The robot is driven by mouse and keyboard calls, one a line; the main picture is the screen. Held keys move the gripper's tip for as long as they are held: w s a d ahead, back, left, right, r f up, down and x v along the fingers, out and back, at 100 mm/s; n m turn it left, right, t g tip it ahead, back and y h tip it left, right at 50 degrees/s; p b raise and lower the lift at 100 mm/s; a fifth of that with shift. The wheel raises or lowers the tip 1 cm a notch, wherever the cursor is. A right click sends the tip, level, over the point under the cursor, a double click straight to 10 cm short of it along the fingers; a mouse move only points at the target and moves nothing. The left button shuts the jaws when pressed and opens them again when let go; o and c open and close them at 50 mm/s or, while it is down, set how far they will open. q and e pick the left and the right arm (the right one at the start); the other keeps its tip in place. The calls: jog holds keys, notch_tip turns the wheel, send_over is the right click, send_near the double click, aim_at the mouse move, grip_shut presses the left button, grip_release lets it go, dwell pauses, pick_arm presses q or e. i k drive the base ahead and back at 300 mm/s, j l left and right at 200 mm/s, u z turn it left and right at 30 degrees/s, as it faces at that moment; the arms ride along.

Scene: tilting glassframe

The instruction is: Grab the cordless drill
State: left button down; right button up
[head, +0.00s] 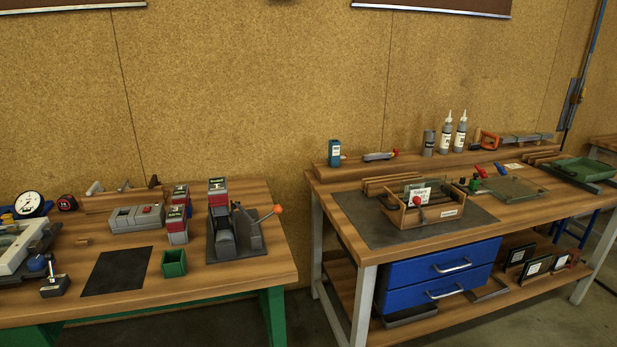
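I cannot make out a cordless drill for certain anywhere in the head view. The left workbench (225,277) carries small machines and boxes, and the right workbench (465,227) carries hand tools and bottles, but none of these clearly has a drill's shape. Neither my left nor my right gripper is in view.
A lever press (235,236) with an orange knob stands on the left bench near a small green bin (174,263). A floor gap separates the benches.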

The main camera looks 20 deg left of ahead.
aim_at(224, 229)
jog(key=z, duration=0.25)
jog(key=j+z, duration=0.4)
jog(key=k+j+z, duration=0.1)
jog(key=j+z, duration=0.2)
jog(key=z, duration=0.15)
jog(key=k+j+z, duration=0.15)
jog(key=j, duration=0.3)
jog(key=k+j+z, duration=0.15)
jog(key=j, duration=0.25)
jog(key=k, duration=0.1)
